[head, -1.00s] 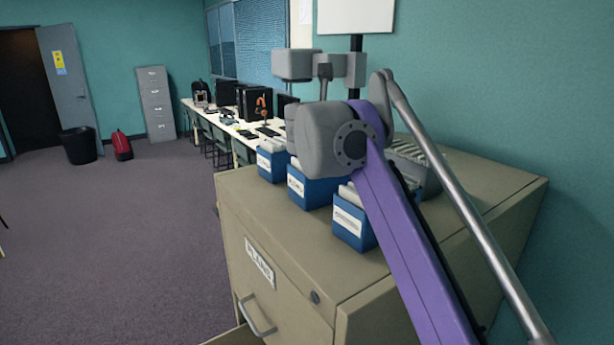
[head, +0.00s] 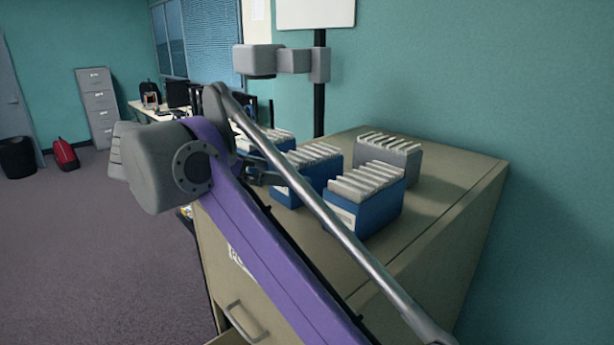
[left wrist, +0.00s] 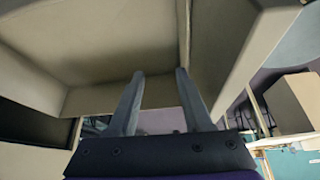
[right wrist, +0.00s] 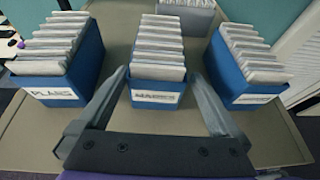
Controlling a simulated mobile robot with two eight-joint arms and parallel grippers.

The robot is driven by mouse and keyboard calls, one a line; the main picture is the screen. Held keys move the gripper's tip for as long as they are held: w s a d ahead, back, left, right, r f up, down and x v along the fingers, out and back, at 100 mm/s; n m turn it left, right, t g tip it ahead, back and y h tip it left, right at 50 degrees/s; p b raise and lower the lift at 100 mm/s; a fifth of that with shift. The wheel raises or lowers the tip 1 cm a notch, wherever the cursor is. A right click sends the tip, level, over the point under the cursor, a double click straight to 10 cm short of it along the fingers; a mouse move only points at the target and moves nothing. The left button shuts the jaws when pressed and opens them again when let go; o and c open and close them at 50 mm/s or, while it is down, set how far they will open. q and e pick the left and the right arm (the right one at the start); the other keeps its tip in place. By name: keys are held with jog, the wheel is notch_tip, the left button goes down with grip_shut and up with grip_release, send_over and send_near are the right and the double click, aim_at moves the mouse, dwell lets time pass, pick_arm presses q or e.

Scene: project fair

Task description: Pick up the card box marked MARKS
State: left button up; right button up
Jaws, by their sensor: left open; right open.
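Three blue card boxes full of white cards stand in a row on a beige cabinet. The middle box, whose blurred label seems to read MARKS (right wrist: 157,96), is straight ahead in the right wrist view; it also shows in the head view (head: 328,180), partly behind my right arm. My right gripper (right wrist: 158,74) is open and empty, its fingers spread to either side of the middle box's front; contact cannot be told. My left gripper (left wrist: 160,75) is open and empty, facing beige panels.
The PLANS box (right wrist: 62,82) stands left of the middle box, another blue box (right wrist: 250,85) right, its label unclear. A grey card box (head: 392,150) stands behind on the cabinet top (head: 440,205). A grey piece on a black pole (head: 319,90) rises beyond.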

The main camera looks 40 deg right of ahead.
aim_at(308, 175)
jog(key=x, duration=0.7)
jog(key=shift+w+b, duration=0.15)
jog(key=shift+b, duration=0.15)
jog(key=c, duration=1.5)
